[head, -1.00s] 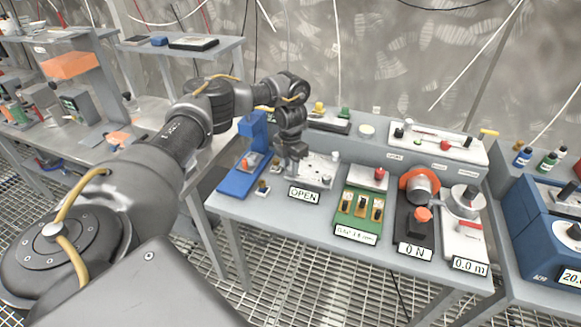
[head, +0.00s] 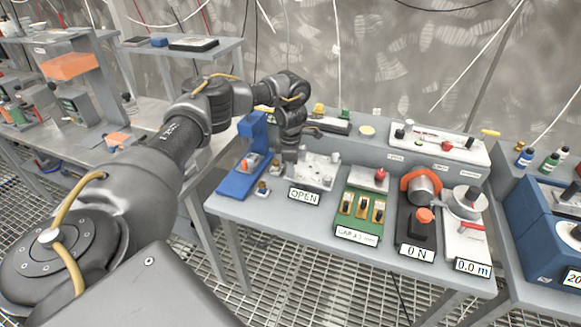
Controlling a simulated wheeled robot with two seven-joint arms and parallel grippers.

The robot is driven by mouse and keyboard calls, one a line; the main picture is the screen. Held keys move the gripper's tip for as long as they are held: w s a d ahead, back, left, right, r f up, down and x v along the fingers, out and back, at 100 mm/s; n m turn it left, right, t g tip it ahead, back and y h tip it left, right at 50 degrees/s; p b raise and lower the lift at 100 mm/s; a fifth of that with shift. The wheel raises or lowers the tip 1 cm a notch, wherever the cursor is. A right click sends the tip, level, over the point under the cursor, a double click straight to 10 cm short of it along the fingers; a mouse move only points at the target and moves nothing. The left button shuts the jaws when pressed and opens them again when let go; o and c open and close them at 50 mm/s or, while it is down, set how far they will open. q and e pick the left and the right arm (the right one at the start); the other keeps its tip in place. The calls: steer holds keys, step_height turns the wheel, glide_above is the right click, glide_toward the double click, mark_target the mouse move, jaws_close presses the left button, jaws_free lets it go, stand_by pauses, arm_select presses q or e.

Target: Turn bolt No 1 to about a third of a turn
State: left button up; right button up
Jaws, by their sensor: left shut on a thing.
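A pale metal plate (head: 322,174) with several small bolts stands on the grey bench, behind a sign reading OPEN (head: 304,196). My left gripper (head: 290,158) points down at the left part of this plate. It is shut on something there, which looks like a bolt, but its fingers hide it. No bolt number can be read, and the bolt's turn angle cannot be made out. My right gripper does not show.
A blue stand (head: 252,150) is close left of my gripper. To the right are a green panel (head: 362,208), a black unit with an orange knob (head: 424,215) and a white gauge unit (head: 465,238).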

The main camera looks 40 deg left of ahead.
arm_select(q)
steer(key=shift+m, duration=0.5)
steer(key=o, duration=1)
step_height(320, 180, up, 11)
steer(key=shift+f+p, duration=0.1)
steer(key=shift+p, duration=0.2)
